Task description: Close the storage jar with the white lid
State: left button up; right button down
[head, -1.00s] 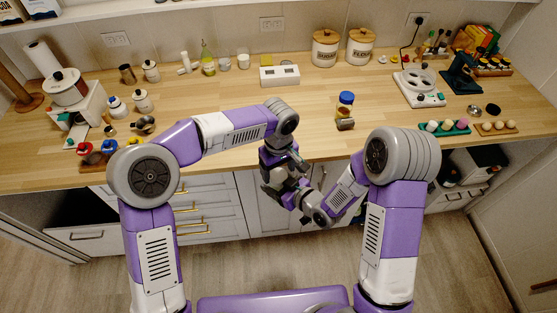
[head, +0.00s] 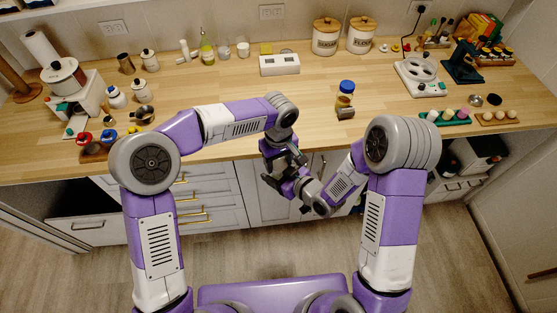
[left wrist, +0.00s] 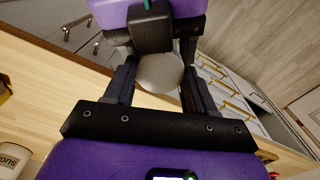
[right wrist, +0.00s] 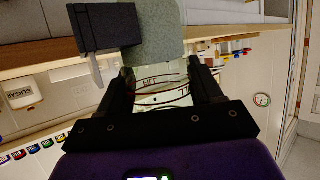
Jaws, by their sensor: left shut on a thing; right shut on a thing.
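My left gripper (head: 289,164) is in front of the counter edge, below the worktop. In the left wrist view, my left gripper (left wrist: 158,82) is shut on a pale round thing, which I take to be the white lid (left wrist: 160,72). My right gripper (right wrist: 162,92) meets it from the lower right in the head view. In the right wrist view it is shut on a clear see-through body, likely the storage jar (right wrist: 160,88). Dark and reddish lines show through it. The arms hide both things in the head view. I cannot tell whether lid and jar touch.
An amber jar with a blue cap (head: 346,93) stands on the counter (head: 240,105), with a small brown item before it. A white box (head: 279,65) and two labelled canisters (head: 326,38) stand behind. The counter's middle is clear.

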pick_arm(q)
jog(key=m, duration=0.2)
jog(key=shift+m, duration=0.4)
jog(key=o, duration=1.2)
jog(key=shift+c, duration=0.2)
jog(key=shift+d+r, duration=0.15)
jog(key=shift+r, duration=0.4)
notch_tip(320, 180, up, 4)
jog(key=shift+f, duration=0.25)
jog(key=shift+c, duration=0.5)
